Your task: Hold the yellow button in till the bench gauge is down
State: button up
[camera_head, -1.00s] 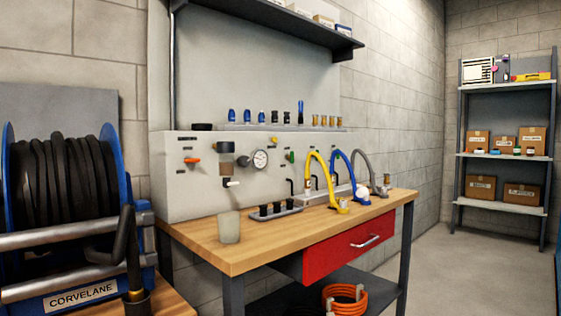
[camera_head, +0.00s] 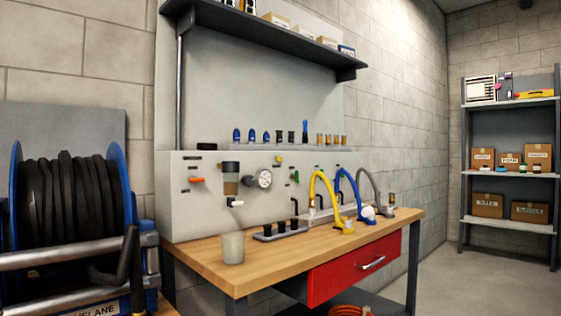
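The bench gauge (camera_head: 265,178) is a round white dial with a dark rim on the grey panel (camera_head: 185,222) behind the workbench. Its needle is too small to read. A small yellow knob-like part (camera_head: 279,160), which looks like the yellow button, sits on the panel just above and right of the gauge. I cannot tell whether it is pressed in. My gripper is not in view.
The wooden bench (camera_head: 205,257) carries a translucent cup (camera_head: 232,247), a dark rack (camera_head: 280,231) and yellow (camera_head: 325,190), blue and grey hoses. A hose reel (camera_head: 70,205) stands at left. An orange lever (camera_head: 197,180) and a filter bowl (camera_head: 230,187) are on the panel.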

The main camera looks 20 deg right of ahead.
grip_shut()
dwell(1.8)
